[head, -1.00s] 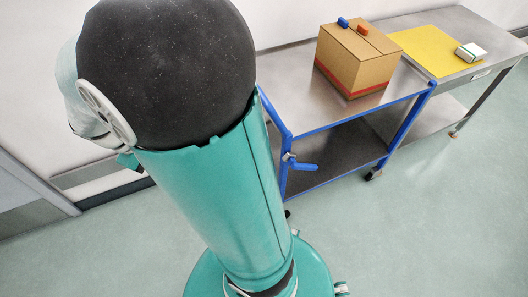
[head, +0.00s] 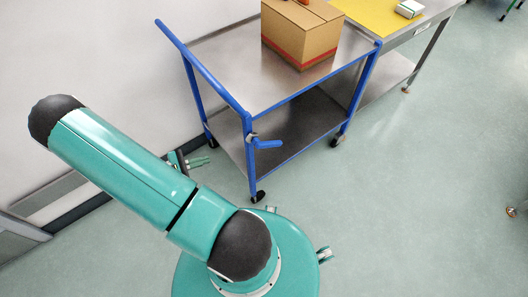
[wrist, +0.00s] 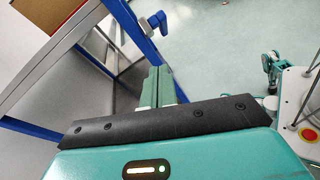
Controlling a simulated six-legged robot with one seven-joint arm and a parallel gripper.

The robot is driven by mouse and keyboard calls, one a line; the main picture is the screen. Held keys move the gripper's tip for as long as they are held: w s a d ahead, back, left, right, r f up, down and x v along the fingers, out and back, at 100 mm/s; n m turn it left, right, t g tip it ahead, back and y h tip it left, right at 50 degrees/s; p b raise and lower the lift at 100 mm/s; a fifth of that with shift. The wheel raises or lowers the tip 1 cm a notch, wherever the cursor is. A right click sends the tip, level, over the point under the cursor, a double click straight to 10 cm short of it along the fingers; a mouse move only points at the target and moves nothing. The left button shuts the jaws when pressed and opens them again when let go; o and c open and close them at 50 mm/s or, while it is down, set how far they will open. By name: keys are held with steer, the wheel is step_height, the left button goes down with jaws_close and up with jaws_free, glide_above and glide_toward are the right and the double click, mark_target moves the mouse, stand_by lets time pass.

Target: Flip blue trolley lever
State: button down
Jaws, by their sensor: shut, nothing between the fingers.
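The blue trolley (head: 225,62) has a steel top and a lower shelf, and stands at the upper middle of the head view. Its blue lever (head: 268,144) is on the near front post and sticks out to the right. The lever also shows in the wrist view (wrist: 158,22), near the top, beyond the fingertips. My gripper (head: 206,161) is to the left of the lever and apart from it, near the trolley's left side. Its two green fingers (wrist: 158,72) are together and empty, pointing toward the trolley frame.
A cardboard box (head: 300,35) with red tape sits on the trolley's top. A steel table (head: 425,20) with a yellow mat (head: 370,14) and a small white-and-green box (head: 409,9) stands behind it. A wall runs along the left.

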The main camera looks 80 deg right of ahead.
steer(key=s+d+f+n+h, duration=0.4)
steer(key=s+f+n+h, duration=0.15)
steer(key=s+f, duration=0.6)
steer(key=r+x, duration=0.2)
steer(key=x, duration=1)
steer(key=shift+s+a, duration=0.2)
steer(key=shift+r, duration=0.1)
steer(key=shift+s+d+r, duration=0.2)
steer(key=shift+s+d, duration=0.15)
steer(key=shift+d, duration=0.05)
